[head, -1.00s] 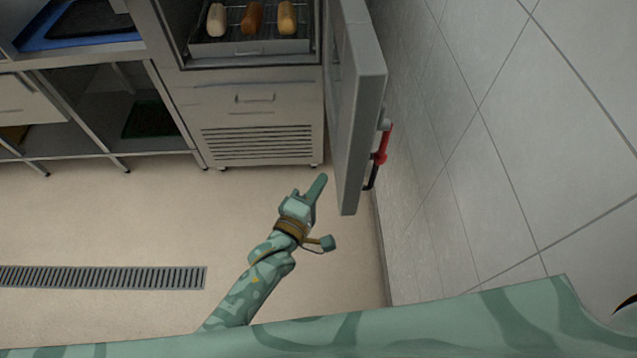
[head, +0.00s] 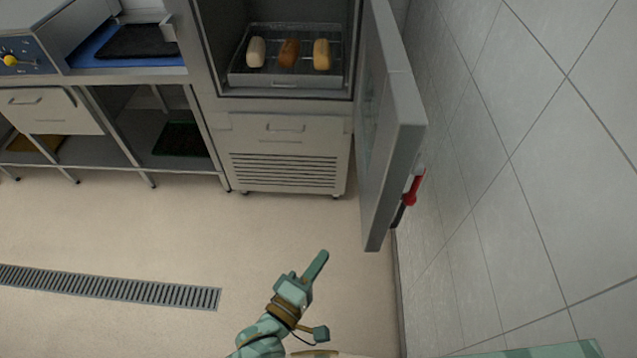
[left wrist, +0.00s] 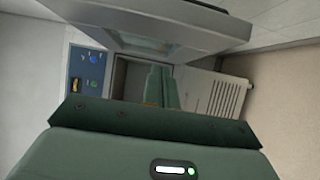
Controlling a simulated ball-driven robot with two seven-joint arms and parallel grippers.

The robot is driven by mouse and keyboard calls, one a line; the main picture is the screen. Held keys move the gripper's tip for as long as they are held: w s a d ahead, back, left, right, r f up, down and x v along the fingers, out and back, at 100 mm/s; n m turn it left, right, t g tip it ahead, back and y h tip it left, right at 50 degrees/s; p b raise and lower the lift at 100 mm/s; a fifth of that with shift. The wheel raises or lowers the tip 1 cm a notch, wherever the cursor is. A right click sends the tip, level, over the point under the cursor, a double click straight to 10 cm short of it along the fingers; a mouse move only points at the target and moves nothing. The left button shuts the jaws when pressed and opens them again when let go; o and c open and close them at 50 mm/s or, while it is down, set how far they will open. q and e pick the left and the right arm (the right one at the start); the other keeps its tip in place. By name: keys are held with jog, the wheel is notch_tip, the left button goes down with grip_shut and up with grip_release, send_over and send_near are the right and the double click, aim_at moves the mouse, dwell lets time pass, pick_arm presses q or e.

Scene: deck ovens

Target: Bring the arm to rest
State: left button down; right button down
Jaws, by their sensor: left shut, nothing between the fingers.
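My left gripper (head: 318,264) is at the lower middle of the head view, over the bare floor in front of the oven cabinet. Its fingers are shut together with nothing between them. In the left wrist view the green fingers (left wrist: 160,88) stand side by side in front of the cabinet. The open door (head: 393,130) is to the right of the gripper and apart from it in the head view. My right gripper does not show.
The open cabinet holds a rack tray (head: 284,82) with three loaves. A red-handled item (head: 413,190) is at the door's outer side, near the tiled wall (head: 540,130). A floor drain grate (head: 110,287) lies at left. The floor (head: 190,235) between is clear.

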pick_arm(q)
jog(key=s+a+f+m+g+y+b, duration=0.1)
jog(key=s+a+f+m+g+y, duration=0.25)
jog(key=f, duration=0.55)
jog(key=s+a+f+m+g+y+b, duration=0.1)
jog(key=s+a+f+m+g, duration=0.1)
jog(key=s+a+f+m, duration=0.5)
jog(key=a+f+m+g+y, duration=0.2)
jog(key=a+f+g, duration=0.1)
jog(key=f, duration=0.8)
jog(key=s+a+f+g+y+b, duration=0.1)
jog(key=s+a+f, duration=0.3)
jog(key=s, duration=0.3)
jog(key=s+a+f+m+g+y+b, duration=0.1)
jog(key=s+a+f+g+b, duration=0.1)
jog(key=s+a+f, duration=0.2)
jog(key=s+a+f+m+g+y+b, duration=0.1)
jog(key=s+a+f+g+y, duration=0.1)
jog(key=s+a+f, duration=0.3)
jog(key=s, duration=0.4)
jog(key=shift+s, duration=0.35)
jog(key=shift+g, duration=0.25)
